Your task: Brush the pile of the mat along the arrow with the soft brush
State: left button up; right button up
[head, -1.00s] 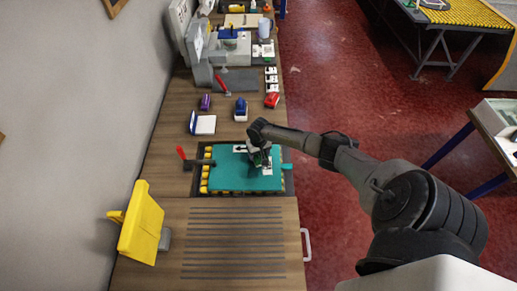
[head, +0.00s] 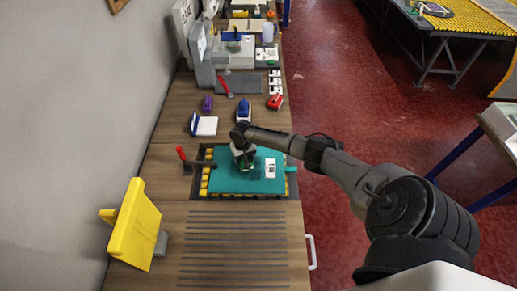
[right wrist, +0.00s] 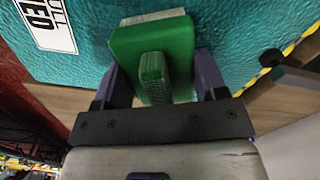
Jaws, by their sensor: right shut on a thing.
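The teal mat (head: 252,183) lies flat in a dark frame on the bench, and its pile also shows in the right wrist view (right wrist: 245,25). A white printed label (head: 270,168) lies on the mat right of the gripper. The arrow is hidden behind my gripper. My left gripper is out of view.
A red-handled tool (head: 183,158) lies at the mat's left edge. Beyond the mat are a white pad (head: 207,126), a blue object (head: 243,110) and a red one (head: 275,102). A yellow stand (head: 135,228) is at front left. The slotted bench front is clear.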

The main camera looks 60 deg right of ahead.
jog(key=r+p, duration=0.2)
jog(key=r, duration=0.1)
jog(key=shift+w+a+p, duration=0.15)
jog(key=shift+w+p, duration=0.05)
jog(key=shift+p, duration=0.1)
jog(key=shift+r+p, duration=0.35)
notch_tip(320, 180, up, 3)
jog(key=p, duration=0.3)
jog(key=shift+r+p, duration=0.2)
jog(key=shift+p, duration=0.2)
jog(key=shift+r+p, duration=0.55)
jog(key=shift+p, duration=0.05)
